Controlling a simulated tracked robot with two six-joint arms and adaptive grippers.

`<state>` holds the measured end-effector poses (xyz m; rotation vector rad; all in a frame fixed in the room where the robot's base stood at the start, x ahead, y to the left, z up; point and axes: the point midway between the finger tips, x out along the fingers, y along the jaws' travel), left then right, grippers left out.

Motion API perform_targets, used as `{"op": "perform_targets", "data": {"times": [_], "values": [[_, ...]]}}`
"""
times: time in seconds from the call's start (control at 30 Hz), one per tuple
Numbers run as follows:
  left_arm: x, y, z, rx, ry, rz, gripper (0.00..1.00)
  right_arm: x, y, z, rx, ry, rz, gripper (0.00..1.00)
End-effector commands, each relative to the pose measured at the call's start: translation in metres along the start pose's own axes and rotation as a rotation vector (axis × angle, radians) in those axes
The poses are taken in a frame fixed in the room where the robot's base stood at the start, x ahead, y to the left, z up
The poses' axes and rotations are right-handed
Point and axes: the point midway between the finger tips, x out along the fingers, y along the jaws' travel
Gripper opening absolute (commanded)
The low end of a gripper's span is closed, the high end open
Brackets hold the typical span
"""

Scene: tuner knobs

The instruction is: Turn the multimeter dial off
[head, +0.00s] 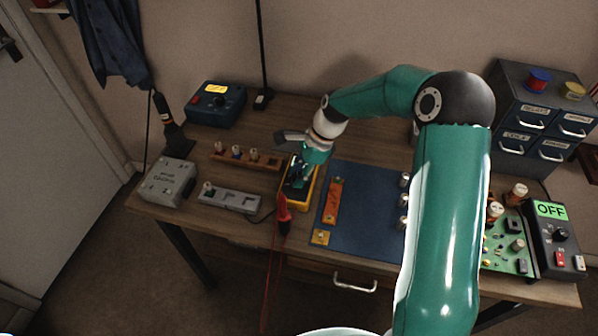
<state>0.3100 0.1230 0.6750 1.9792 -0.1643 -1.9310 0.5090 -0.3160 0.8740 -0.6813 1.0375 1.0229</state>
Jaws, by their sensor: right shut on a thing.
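The multimeter (288,200) is a yellow-edged dark device on the table, left of the blue mat. My right gripper (299,172) reaches down onto it from above, shut on what appears to be its dial. The gripper covers the dial, so its setting and pointer cannot be seen. A red probe (283,208) lies against the multimeter's front, with red leads hanging over the table's front edge. My left gripper is not in view.
A blue mat (355,238) with an orange strip (333,200) lies right of the multimeter. A grey block (230,199) and a wooden rack (245,160) stand left. A panel reading OFF (557,245) and a drawer cabinet (510,115) are at right.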

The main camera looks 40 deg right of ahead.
Motion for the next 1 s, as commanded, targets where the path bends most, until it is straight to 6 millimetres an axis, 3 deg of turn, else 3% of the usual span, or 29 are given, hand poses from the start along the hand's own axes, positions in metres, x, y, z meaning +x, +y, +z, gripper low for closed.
{"op": "perform_targets", "data": {"times": [1.0], "values": [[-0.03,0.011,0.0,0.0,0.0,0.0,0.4,-0.002,-0.007,0.002,-0.881,0.004,0.354,0.0]]}}
